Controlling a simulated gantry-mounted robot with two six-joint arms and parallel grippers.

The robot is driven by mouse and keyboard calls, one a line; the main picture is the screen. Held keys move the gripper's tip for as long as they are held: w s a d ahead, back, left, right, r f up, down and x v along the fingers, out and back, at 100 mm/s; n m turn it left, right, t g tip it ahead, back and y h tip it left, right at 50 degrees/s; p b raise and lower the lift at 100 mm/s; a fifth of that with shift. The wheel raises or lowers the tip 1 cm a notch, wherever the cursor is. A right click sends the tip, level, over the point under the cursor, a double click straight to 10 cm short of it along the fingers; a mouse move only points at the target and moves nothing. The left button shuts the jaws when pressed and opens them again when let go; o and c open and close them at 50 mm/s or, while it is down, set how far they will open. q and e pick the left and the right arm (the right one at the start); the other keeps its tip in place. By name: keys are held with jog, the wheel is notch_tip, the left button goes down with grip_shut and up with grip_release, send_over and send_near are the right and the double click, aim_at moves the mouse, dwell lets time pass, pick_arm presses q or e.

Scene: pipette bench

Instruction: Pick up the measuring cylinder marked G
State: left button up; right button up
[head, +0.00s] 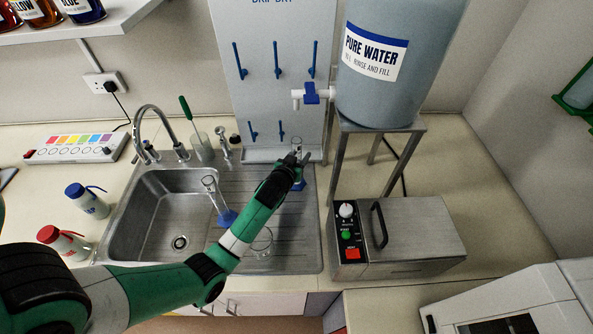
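A measuring cylinder (211,189) of clear glass with a blue foot stands tilted in the picture on the drainboard beside the sink. A second clear cylinder (297,146) with a blue foot is at the back right of the drainboard, mostly hidden behind my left gripper. I cannot read a G on either one. My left gripper (296,161) is right at the second cylinder, its fingers overlapping it in the picture. I cannot tell whether they are closed on it. My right gripper is not in view.
A clear glass vessel (262,242) stands on the drainboard (309,240) under my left forearm. A peg board (273,105) rises behind. The pure water tank (398,65) on its metal stand and a grey bench device (400,233) stand to the right. The sink (165,215) is left.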

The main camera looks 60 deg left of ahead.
pick_arm(q)
grip_shut()
jog(key=shift+r, duration=0.15)
